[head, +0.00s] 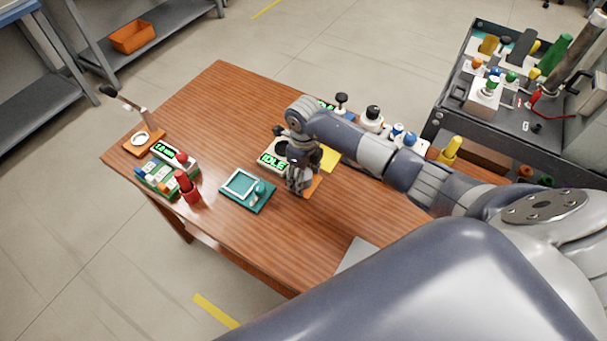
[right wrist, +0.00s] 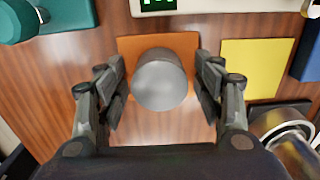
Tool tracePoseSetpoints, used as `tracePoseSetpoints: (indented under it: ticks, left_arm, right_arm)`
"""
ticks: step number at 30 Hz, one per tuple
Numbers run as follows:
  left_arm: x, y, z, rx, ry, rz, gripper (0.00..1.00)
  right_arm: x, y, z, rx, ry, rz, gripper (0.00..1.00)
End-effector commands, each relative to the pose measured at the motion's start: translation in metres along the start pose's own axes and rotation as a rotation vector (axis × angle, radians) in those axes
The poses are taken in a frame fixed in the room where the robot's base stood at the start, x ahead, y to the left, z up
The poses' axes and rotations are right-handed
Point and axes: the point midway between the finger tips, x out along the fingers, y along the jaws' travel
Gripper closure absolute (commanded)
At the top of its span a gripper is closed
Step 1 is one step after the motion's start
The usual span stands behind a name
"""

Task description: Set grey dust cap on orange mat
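The grey dust cap (right wrist: 160,80) is a short grey cylinder. In the right wrist view it stands upright over the orange mat (right wrist: 127,48), seemingly resting on it, and hides the mat's middle. My right gripper (right wrist: 161,78) is open, with one finger on each side of the cap and a visible gap on both sides. In the head view my right gripper (head: 297,188) points down at the orange mat (head: 314,186) and hides the cap. My left gripper is not in view.
A yellow mat (right wrist: 257,68) lies right of the orange mat. A teal tray (head: 240,185) and a device reading IDLE (head: 270,162) are close by. A shiny metal round part (right wrist: 285,135) is near the right finger.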

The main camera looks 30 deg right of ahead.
Motion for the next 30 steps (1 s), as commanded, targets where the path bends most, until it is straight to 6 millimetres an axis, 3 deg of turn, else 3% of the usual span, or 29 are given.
tracePoseSetpoints:
  ticks: [11,24,30]
  left_arm:
    - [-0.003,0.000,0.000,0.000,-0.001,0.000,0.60]
    - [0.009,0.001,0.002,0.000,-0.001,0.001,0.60]
    - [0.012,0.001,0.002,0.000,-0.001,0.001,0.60]
  right_arm:
    - [-0.008,0.000,0.001,0.000,-0.003,0.000,0.37]
    - [-0.095,-0.001,0.000,-0.002,-0.003,-0.002,0.37]
    - [-0.118,0.000,0.001,-0.001,-0.002,-0.001,0.37]
